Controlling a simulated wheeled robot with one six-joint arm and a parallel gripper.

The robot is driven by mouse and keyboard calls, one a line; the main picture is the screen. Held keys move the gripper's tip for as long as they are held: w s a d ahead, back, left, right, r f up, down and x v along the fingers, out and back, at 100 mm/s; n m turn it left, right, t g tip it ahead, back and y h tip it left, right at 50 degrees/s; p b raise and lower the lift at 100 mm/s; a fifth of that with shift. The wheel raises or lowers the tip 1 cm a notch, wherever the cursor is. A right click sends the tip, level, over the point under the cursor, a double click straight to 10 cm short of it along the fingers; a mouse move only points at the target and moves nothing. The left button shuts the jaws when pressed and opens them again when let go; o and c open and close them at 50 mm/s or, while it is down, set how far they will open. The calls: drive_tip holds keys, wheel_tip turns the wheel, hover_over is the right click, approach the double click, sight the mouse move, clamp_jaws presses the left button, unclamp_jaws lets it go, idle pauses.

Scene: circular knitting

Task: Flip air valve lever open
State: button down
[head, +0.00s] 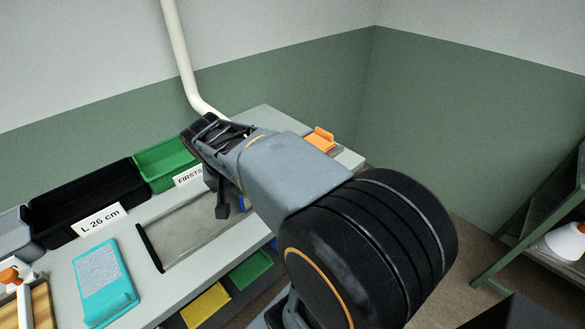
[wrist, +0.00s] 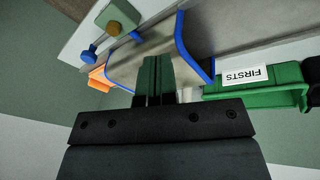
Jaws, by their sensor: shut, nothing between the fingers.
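My gripper (head: 195,128) is shut and empty, held above the back of the workbench in the head view. In the wrist view its fingers (wrist: 155,78) are together, overlapping the grey surface beside a blue-edged bracket (wrist: 193,52). I cannot make out the air valve lever for certain. The wrist view shows a grey-green block with a brass knob (wrist: 114,28), a blue round knob (wrist: 89,54) and an orange part (wrist: 98,78) left of the fingers. In the head view an orange piece (head: 320,138) shows right of my arm. My arm hides much of the bench behind it.
A green bin labelled FIRSTS (head: 166,160) and a black bin (head: 82,195) line the back. A white pipe (head: 183,60) runs down the wall behind my gripper. A teal pad (head: 105,283) lies at the front. A shelf (head: 555,205) stands at right.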

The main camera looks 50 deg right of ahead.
drive_tip(key=w+d+m+g+h, duration=0.1)
drive_tip(key=d+m, duration=0.1)
drive_tip(key=d, duration=0.2)
drive_tip(key=w+d+m+g+h, duration=0.1)
drive_tip(key=d+m+g, duration=0.1)
drive_tip(key=d, duration=0.3)
drive_tip(key=w+d+m+g+h, duration=0.1)
drive_tip(key=d+m, duration=0.3)
drive_tip(key=d, duration=0.1)
drive_tip(key=shift+d+r, duration=0.2)
drive_tip(key=shift+r, duration=0.2)
drive_tip(key=shift+p+x, duration=0.4)
drive_tip(key=shift+x, duration=4.55)
drive_tip(key=shift+s, duration=0.15)
drive_tip(key=shift+d, duration=0.1)
drive_tip(key=shift+s+m, duration=0.1)
drive_tip(key=shift+m, duration=0.2)
